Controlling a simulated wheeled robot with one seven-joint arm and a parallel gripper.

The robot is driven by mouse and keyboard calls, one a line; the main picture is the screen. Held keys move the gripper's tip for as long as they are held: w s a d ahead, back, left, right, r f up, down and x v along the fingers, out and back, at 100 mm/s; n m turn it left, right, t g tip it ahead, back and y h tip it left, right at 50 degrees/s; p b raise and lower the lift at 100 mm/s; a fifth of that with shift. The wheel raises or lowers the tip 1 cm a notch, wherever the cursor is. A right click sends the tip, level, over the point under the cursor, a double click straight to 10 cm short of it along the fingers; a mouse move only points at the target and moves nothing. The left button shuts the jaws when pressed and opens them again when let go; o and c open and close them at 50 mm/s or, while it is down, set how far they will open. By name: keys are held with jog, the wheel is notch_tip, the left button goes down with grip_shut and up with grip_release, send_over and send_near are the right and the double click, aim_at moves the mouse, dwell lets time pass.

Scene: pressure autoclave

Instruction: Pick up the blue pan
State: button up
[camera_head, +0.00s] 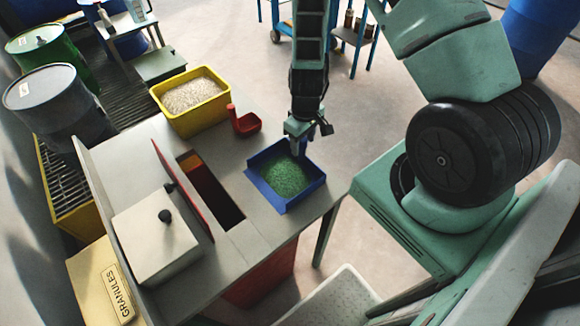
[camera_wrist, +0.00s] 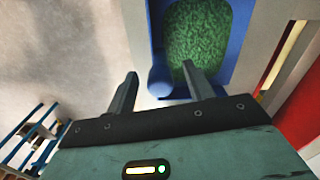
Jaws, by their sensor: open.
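The blue pan (camera_head: 306,194) sits on the grey table near its right edge and holds green granules (camera_head: 287,176). My gripper (camera_head: 297,150) is at the pan's far edge, pointing down. The wrist view shows the pan (camera_wrist: 242,40) ahead of my gripper (camera_wrist: 159,73). The jaws are open, with a rounded blue part of the pan (camera_wrist: 160,80) showing between the fingers. The right finger overlaps the pan's inside in this view; the left finger is outside it, over the floor. Whether either finger touches the pan cannot be told.
A red scoop (camera_head: 246,124) and a yellow bin of pale granules (camera_head: 191,97) stand behind the pan. Left of it is an opening with a raised red flap (camera_head: 181,188), beside a pale box with a black knob (camera_head: 155,240). Drums (camera_head: 60,105) stand at the far left.

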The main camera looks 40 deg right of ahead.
aim_at(302, 149)
jog(key=shift+w+f+p, duration=0.1)
jog(key=shift+f+p, duration=0.55)
jog(key=shift+f, duration=1.4)
grip_shut()
